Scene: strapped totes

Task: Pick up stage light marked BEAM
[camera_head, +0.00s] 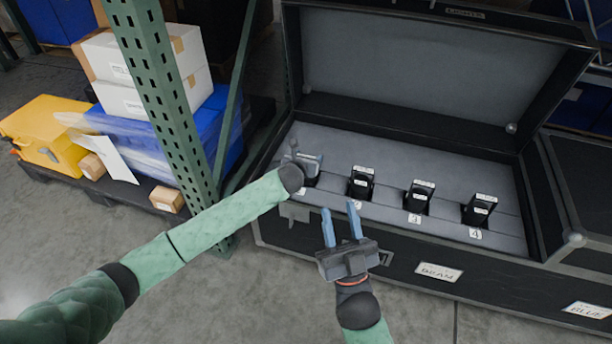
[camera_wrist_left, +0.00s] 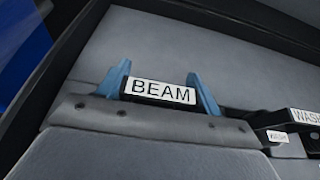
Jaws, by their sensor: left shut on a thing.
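The stage light marked BEAM (camera_wrist_left: 160,92) shows its white label between the blue fingers of my left gripper (camera_wrist_left: 160,72) in the left wrist view. The gripper is shut on it. In the head view my left gripper (camera_head: 305,160) is at the leftmost slot of the open case (camera_head: 412,232), and my arm and fingers hide most of the light. Whether the light is clear of its slot cannot be told. My right gripper (camera_head: 340,222) is open and empty, in front of the case's front wall.
Three more black lights stand in a row to the right, at slots 2 (camera_head: 361,183), 3 (camera_head: 419,198) and 4 (camera_head: 480,210). One marked WASH (camera_wrist_left: 305,117) shows in the wrist view. A green rack post (camera_head: 160,85) stands left of the case. The raised lid (camera_head: 420,70) closes off the back.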

